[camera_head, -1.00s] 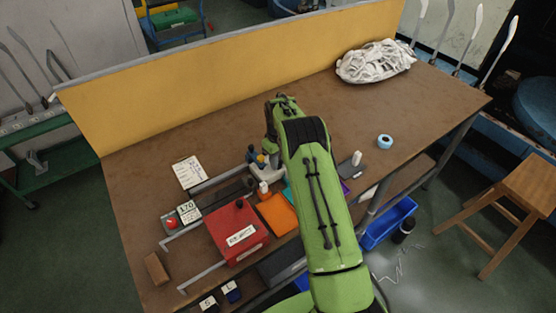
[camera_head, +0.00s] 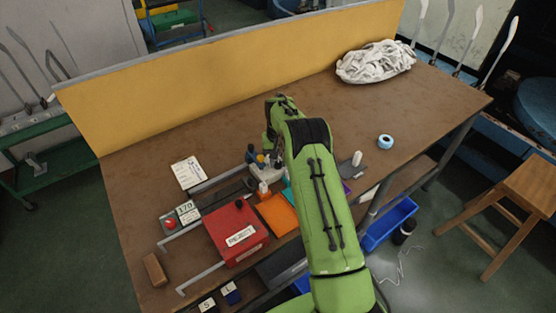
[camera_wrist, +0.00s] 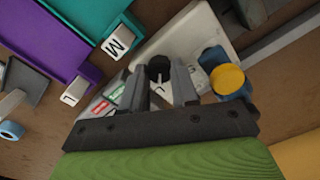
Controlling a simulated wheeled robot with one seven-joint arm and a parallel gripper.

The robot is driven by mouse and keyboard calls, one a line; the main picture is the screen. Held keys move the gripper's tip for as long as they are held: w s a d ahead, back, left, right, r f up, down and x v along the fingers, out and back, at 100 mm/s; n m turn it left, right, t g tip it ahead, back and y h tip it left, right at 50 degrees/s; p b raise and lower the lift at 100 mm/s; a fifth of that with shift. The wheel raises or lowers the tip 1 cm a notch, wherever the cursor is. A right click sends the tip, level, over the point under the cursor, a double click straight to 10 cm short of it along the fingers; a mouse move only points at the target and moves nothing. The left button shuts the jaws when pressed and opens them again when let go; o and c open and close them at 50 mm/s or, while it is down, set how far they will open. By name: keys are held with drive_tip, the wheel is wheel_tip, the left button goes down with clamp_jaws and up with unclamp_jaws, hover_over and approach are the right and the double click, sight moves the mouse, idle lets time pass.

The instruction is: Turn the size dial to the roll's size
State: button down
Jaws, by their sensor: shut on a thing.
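The size dial (camera_wrist: 159,67) is a round black knob with a pale pointer mark on a light grey device (camera_wrist: 200,40). In the wrist view, my gripper (camera_wrist: 168,76) has one finger on each side of the dial and is shut on it. Small red, green and white markings sit beside the dial, partly hidden by the fingers. In the head view, the device (camera_head: 264,172) stands near the table's front, partly covered by my arm. A light-blue roll (camera_head: 385,142) lies on the table to the right. Its size mark is too small to read.
A blue post with a yellow top (camera_wrist: 228,79) rises close beside my gripper. Bins tagged M (camera_wrist: 118,42) and L (camera_wrist: 72,92) lie near. A red box (camera_head: 238,232) stands left of the device.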

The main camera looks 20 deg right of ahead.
sight(278, 162)
idle(0.4)
drive_tip(key=c, duration=0.9)
unclamp_jaws()
drive_tip(key=shift+o, duration=0.2)
wheel_tip(278, 162, up, 16)
drive_tip(key=p, duration=0.2)
drive_tip(key=shift+p, duration=0.35)
